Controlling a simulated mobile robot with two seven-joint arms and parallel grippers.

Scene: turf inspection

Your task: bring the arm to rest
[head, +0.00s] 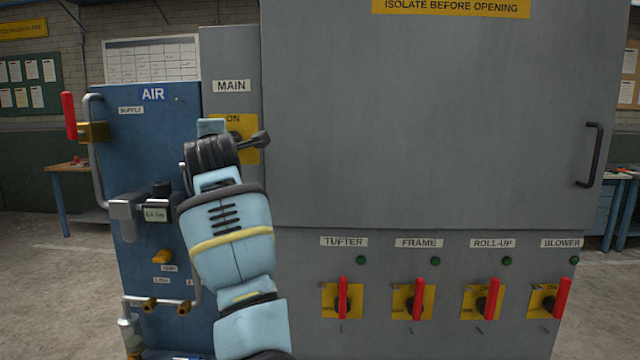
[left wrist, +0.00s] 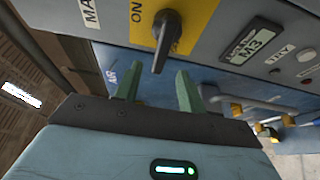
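My left arm (head: 232,235) rises from the bottom of the head view, in front of the gap between the blue air panel and the grey cabinet. Its hand is beside the yellow MAIN switch plate (head: 250,150), covering part of it. The fingers are hidden there. In the left wrist view my left gripper (left wrist: 158,72) has two green fingers standing apart, with nothing held between them. The dark switch handle (left wrist: 166,38) shows just beyond the fingertips, on the yellow plate marked ON. I cannot tell whether they touch. My right gripper is in neither view.
The grey cabinet (head: 430,130) fills the right, with a black door handle (head: 590,155) and several red-handled switches below. The blue air panel (head: 150,225) carries a red lever (head: 69,115), pipes and valves. Open floor (head: 50,280) lies at left.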

